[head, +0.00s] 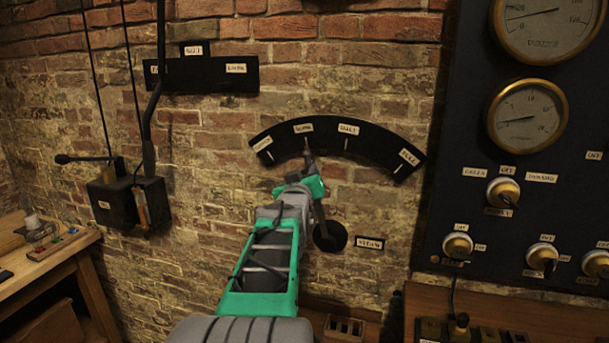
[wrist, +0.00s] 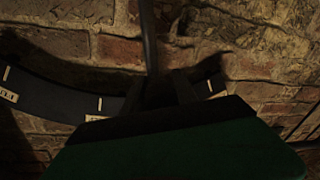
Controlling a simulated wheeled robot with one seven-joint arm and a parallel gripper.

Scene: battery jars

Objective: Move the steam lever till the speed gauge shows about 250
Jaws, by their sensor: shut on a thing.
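The steam lever (head: 318,210) is a dark rod on a round black pivot, beside a plate that seems to read STEAM (head: 369,243). It runs up to a curved black scale (head: 375,146) with four labels, the rightmost reading FULL. Its tip is at the second label from the left. My gripper (head: 309,166) is shut on the lever near its upper end. In the wrist view the rod (wrist: 148,40) passes up from between the dark fingers (wrist: 168,92). My green and grey arm hides part of the lever. I cannot make out a gauge marked as speed.
A dark panel at right carries a volts gauge (head: 545,22), a second brass gauge (head: 527,116) and several knobs. At left are a wall box (head: 127,204) with a lever and a wooden bench (head: 45,262).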

